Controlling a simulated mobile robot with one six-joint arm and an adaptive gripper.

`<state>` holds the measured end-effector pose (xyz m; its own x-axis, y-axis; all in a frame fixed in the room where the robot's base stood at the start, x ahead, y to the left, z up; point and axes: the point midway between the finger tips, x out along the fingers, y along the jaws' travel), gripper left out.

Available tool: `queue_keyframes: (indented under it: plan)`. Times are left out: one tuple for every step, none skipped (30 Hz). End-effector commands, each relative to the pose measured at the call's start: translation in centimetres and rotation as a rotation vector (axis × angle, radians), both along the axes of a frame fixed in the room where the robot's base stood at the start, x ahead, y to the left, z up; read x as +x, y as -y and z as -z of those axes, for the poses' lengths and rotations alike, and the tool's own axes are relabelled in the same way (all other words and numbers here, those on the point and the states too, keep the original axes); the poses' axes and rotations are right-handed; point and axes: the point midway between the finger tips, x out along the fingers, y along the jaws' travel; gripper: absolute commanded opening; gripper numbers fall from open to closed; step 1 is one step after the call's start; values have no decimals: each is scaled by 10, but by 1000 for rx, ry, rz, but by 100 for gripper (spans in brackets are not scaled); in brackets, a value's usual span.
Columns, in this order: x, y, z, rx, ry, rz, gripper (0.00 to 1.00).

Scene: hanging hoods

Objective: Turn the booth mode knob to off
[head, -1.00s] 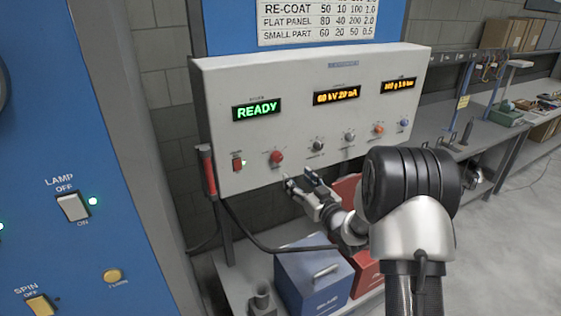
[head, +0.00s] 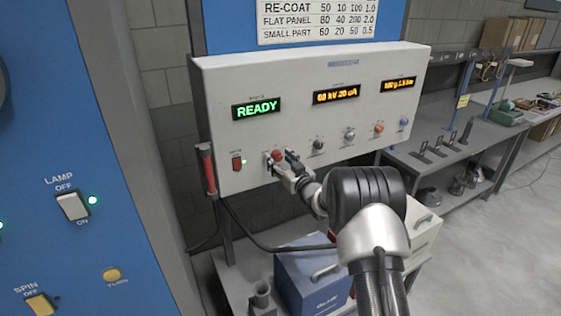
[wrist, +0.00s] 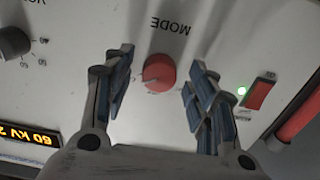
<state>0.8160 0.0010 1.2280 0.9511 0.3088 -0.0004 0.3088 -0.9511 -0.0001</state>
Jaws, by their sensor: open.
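The red mode knob (head: 277,156) is on the lower left of the white control panel (head: 215,165). In the wrist view the red knob (wrist: 159,73) sits below the upside-down word MODE, with a small pale mark toward its lower left. My gripper (head: 281,161) is at the knob in the head view. In the wrist view my gripper (wrist: 160,85) is open, with one blue-padded finger on each side of the knob and a gap to each. I cannot tell how deep the fingertips reach. The knob's position labels are not readable.
A red switch (head: 237,163) with a green light is left of the knob; it also shows in the wrist view (wrist: 257,94). A dark knob (head: 318,145) is to the right. The green READY display (head: 257,109) is above. A red-handled tool (head: 207,168) hangs at the panel's left side.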

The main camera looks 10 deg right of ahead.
Motion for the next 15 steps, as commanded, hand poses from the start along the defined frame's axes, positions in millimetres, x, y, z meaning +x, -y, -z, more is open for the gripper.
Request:
queue_keyframes:
  plan:
    - [0,0,0,0,0,0,52]
    - [0,0,0,0,0,0,50]
    - [0,0,0,0,0,0,47]
    - [0,0,0,0,0,0,45]
    - [0,0,0,0,0,0,43]
    - [0,0,0,0,0,0,41]
    - [0,0,0,0,0,0,39]
    - [0,0,0,0,0,0,37]
    - [0,0,0,0,0,0,34]
    - [0,0,0,0,0,0,32]
    - [0,0,0,0,0,0,30]
    - [0,0,0,0,0,0,27]
    - [0,0,0,0,0,0,25]
    - [0,0,0,0,0,0,23]
    - [0,0,0,0,0,0,21]
